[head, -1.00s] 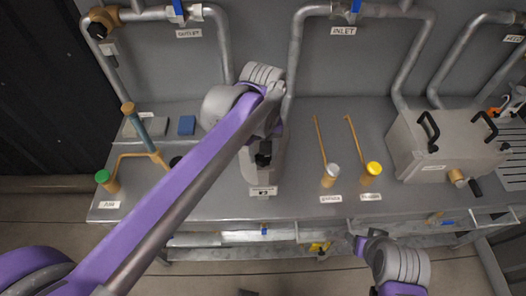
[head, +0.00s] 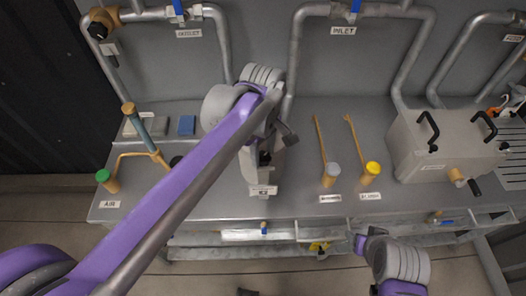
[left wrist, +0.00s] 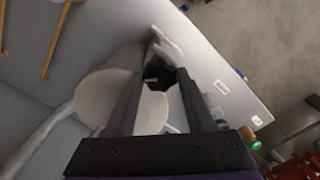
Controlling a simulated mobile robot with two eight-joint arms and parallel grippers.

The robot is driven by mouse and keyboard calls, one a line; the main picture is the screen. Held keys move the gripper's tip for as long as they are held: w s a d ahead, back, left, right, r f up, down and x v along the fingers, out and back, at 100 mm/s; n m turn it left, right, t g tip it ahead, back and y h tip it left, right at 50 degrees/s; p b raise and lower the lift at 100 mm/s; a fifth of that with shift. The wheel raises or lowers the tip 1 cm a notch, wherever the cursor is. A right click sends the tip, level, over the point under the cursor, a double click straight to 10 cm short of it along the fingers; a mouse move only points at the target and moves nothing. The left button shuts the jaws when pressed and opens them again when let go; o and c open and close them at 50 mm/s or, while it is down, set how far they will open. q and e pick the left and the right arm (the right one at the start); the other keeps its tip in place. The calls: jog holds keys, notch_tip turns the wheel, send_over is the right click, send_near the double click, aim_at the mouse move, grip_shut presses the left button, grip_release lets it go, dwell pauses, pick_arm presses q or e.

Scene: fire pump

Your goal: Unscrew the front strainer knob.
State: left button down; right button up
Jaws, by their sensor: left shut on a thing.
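The front strainer is a grey housing (head: 268,172) on the bench, partly hidden by my left arm. Its black knob (left wrist: 158,76) shows between my fingers in the left wrist view, with pale metal just beyond it. My left gripper (left wrist: 159,72) has one dark finger on each side of the knob and is shut on it. In the head view the left gripper (head: 266,154) is at the housing, mostly hidden under its own wrist.
Bent grey pipes stand behind, with the outlet label (head: 189,33) and inlet label (head: 343,30). A green-capped post (head: 103,177) is at left.

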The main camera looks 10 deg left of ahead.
aim_at(263, 156)
dwell(0.5)
pick_arm(q)
jog(key=shift+c, duration=1.3)
grip_release()
jog(key=shift+r, duration=0.1)
notch_tip(263, 156, up, 11)
jog(key=shift+f+p, duration=0.2)
jog(key=shift+p, duration=0.15)
jog(key=shift+f, duration=0.1)
